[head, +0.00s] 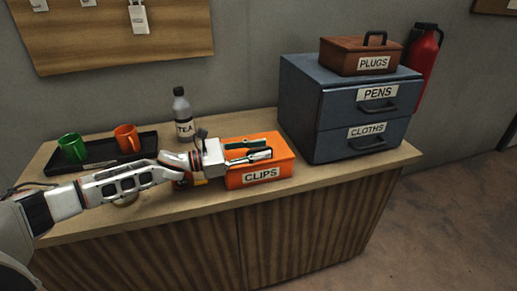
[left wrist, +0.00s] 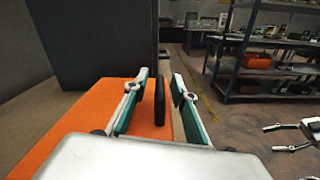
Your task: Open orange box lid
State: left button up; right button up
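The orange box (head: 262,175) labelled CLIPS sits on the wooden cabinet top, and its lid looks closed. Its orange top also shows in the left wrist view (left wrist: 75,120). My left gripper (head: 268,153) lies over the box from the left, its fingers pointing right. In the left wrist view the black handle (left wrist: 160,88) stands between the fingers of the left gripper (left wrist: 160,80), with a gap on each side. The left gripper is open. My right gripper (left wrist: 270,138) shows at the right edge of that view, fingers apart, away from the box.
A blue drawer unit (head: 340,125) labelled PENS and CLOTHS stands right of the box, with a brown PLUGS box (head: 345,57) on top. A bottle (head: 182,108) stands behind my left arm. A black tray (head: 100,155) holds a green mug (head: 72,147) and an orange mug (head: 127,138).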

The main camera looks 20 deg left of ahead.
pick_arm(q)
grip_shut()
